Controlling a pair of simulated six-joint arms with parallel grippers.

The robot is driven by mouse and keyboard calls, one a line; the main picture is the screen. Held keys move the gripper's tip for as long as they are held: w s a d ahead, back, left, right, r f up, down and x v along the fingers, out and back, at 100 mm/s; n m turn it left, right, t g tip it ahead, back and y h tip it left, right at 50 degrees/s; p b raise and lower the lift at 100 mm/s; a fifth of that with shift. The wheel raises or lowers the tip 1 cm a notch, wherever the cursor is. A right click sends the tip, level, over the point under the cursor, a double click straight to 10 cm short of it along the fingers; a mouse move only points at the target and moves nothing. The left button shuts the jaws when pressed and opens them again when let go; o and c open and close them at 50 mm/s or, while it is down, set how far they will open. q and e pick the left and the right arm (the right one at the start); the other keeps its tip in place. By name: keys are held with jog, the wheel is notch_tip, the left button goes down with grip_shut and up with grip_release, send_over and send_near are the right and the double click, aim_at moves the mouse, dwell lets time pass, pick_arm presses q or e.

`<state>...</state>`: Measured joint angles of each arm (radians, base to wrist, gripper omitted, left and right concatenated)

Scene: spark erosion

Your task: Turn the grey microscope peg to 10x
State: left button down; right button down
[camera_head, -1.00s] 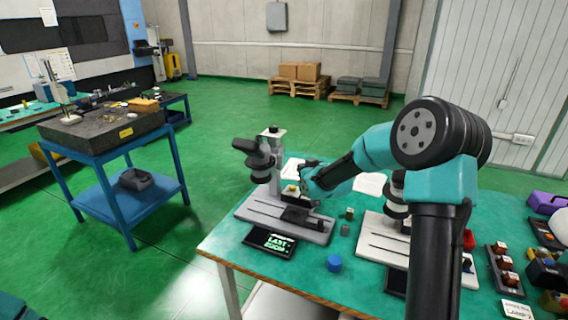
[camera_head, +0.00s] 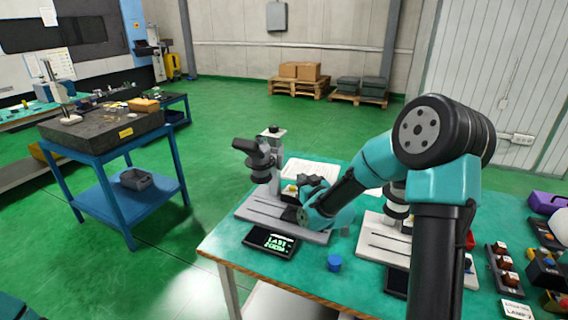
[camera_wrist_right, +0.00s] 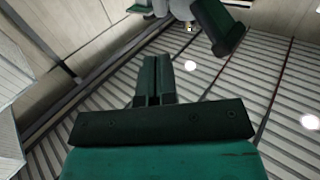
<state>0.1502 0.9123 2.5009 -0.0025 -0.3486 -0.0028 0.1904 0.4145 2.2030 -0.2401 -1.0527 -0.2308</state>
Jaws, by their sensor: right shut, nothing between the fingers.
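The grey microscope (camera_head: 262,160) stands at the table's left end, with a black eyepiece arm and a grey base (camera_head: 262,211). A small screen (camera_head: 270,241) in front shows green text, only partly legible. My right gripper (camera_head: 304,181) is just right of the microscope column, low over its base and partly hidden by my wrist. In the right wrist view its fingers (camera_wrist_right: 157,62) are shut and empty, with a grey rounded part (camera_wrist_right: 181,8) and a dark block (camera_wrist_right: 219,26) beyond them. I cannot make out the peg or its setting. My left gripper is not seen.
A second, white microscope (camera_head: 396,212) stands to the right, partly behind my right arm. A blue round piece (camera_head: 334,263) lies near the front edge. White paper (camera_head: 308,168) lies behind the grey microscope. Brown and dark pieces sit in a tray (camera_head: 499,254) farther right.

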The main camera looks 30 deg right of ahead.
aim_at(281, 159)
jog(key=w, duration=1.3)
jog(key=shift+a, duration=0.15)
jog(key=shift+w, duration=0.1)
jog(key=shift+w+d+n+y, duration=0.1)
jog(key=shift+d+n+y, duration=0.1)
jog(key=shift+n+y, duration=0.15)
